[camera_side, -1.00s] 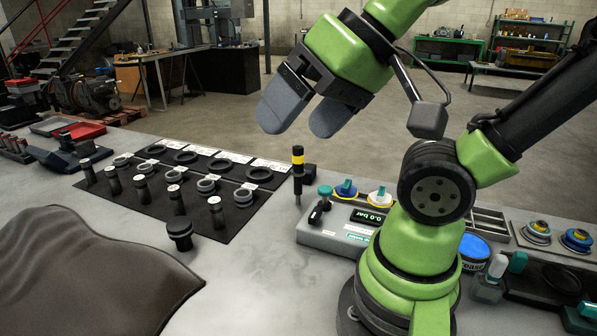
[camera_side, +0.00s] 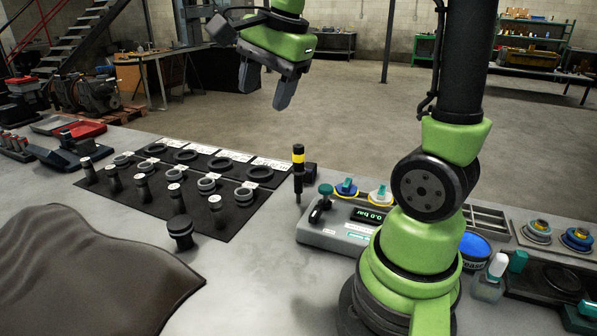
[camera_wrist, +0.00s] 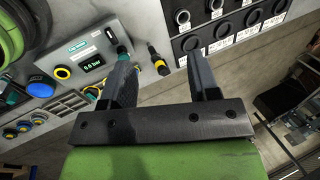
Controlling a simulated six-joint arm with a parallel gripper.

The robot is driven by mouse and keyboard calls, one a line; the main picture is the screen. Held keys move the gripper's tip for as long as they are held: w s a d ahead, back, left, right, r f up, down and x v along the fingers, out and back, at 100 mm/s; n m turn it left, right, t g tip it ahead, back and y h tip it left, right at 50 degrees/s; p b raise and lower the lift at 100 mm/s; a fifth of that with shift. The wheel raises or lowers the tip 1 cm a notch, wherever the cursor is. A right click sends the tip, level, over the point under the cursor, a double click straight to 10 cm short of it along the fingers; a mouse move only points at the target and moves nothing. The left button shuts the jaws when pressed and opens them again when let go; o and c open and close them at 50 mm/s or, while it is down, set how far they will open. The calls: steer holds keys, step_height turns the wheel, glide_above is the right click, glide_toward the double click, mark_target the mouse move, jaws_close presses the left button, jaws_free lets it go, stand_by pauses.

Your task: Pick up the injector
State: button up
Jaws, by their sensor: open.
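The injector (camera_side: 298,172) is a slim black body with a yellow band near its top. It stands upright at the back left end of the grey test unit in the side view. In the wrist view the injector (camera_wrist: 157,60) shows between and beyond my two fingers. My gripper (camera_side: 263,94) is open and empty, high above the bench and up and to the left of the injector. Its fingers point down, well apart from it. In the wrist view my gripper (camera_wrist: 157,78) has a wide gap between its fingers.
The test unit (camera_side: 328,238) with a green display stands right of the injector. A black mat (camera_side: 215,228) with several cylindrical parts and rings lies to the left. A brown cloth (camera_side: 90,270) covers the front left. Blue grease tin (camera_side: 474,249) stands right of my base.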

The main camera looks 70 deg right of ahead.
steer(key=w+d+f+m+g, duration=0.2)
steer(key=w+d+f+m, duration=0.15)
steer(key=d+m, duration=0.4)
steer(key=m+g, duration=0.2)
steer(key=m, duration=0.6)
glide_above(298, 169)
steer(key=f, duration=0.5)
steer(key=d+f, duration=0.1)
steer(key=f, duration=0.2)
steer(key=shift+w, duration=0.25)
step_height(298, 169, down, 4)
steer(key=shift+r, duration=0.15)
step_height(298, 169, down, 6)
steer(key=shift+d+r, duration=0.1)
jaws_close()
